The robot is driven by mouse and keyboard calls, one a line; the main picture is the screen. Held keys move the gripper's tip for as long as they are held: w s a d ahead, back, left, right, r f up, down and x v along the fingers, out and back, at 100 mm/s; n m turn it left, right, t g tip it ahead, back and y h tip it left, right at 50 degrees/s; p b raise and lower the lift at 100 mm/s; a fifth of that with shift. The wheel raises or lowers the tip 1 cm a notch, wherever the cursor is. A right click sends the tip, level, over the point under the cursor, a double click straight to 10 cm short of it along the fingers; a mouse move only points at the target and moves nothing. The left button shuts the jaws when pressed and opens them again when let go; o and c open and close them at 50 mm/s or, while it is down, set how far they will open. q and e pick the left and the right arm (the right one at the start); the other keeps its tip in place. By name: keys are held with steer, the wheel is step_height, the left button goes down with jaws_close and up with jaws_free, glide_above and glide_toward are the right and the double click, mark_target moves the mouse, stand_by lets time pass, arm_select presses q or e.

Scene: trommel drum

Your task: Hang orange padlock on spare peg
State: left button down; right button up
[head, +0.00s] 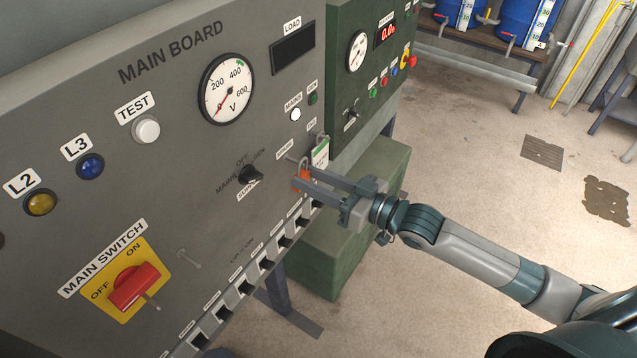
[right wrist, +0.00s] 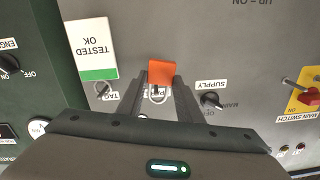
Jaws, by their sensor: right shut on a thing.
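The orange padlock (head: 304,180) is held between the fingertips of my right gripper (head: 305,184), close in front of the grey main board. Its metal shackle points up in the head view. The padlock body also shows in the right wrist view (right wrist: 162,72), between the two fingers, with the shackle over the partly hidden SPARE label. The spare peg (head: 291,159) sticks out of the board beside the shackle; I cannot tell whether the shackle is around it or only in front of it. My left gripper is not in view.
A white and green TESTED OK tag (head: 320,153) hangs close to the right of the padlock. The black supply selector (head: 251,175) is to the left. The red main switch (head: 134,287) and a bare peg (head: 188,259) are lower left. A green cabinet (head: 352,220) stands behind my right arm.

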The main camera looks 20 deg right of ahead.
steer(key=shift+w+a, duration=0.3)
steer(key=shift+w, duration=0.05)
steer(key=shift+w+a+f, duration=0.3)
steer(key=shift+w+a, duration=0.1)
steer(key=shift+w, duration=0.1)
stand_by(0.4)
steer(key=o, duration=1.2)
steer(key=shift+f, duration=0.1)
